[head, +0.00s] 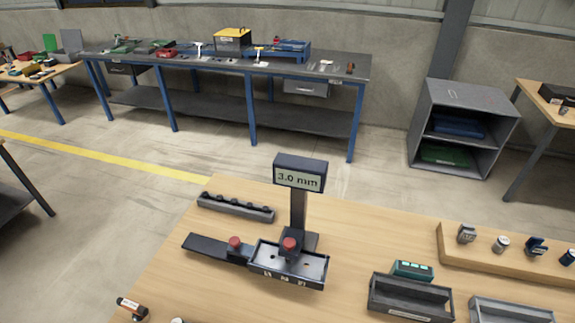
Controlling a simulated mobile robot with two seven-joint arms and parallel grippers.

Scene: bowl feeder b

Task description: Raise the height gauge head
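The height gauge stands near the middle of the wooden table (350,225) in the head view. Its display (300,173) reads 3.0 mm and sits on top of a dark upright column (298,212). A dark block with a red knob (290,244), which looks like the gauge head, is low on the column, just above a shallow dark tray (310,268). I cannot tell whether the block touches anything beneath it. A second red knob (235,242) sits on a dark flat bar (208,248) left of the tray. Neither of my grippers is in view.
A dark rack (235,207) lies behind the bar. A grey open bin (410,298) and a teal-faced device (411,270) are at the right front. A wooden block (480,252) holds several small items. A small black-and-orange object (132,308) lies front left.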

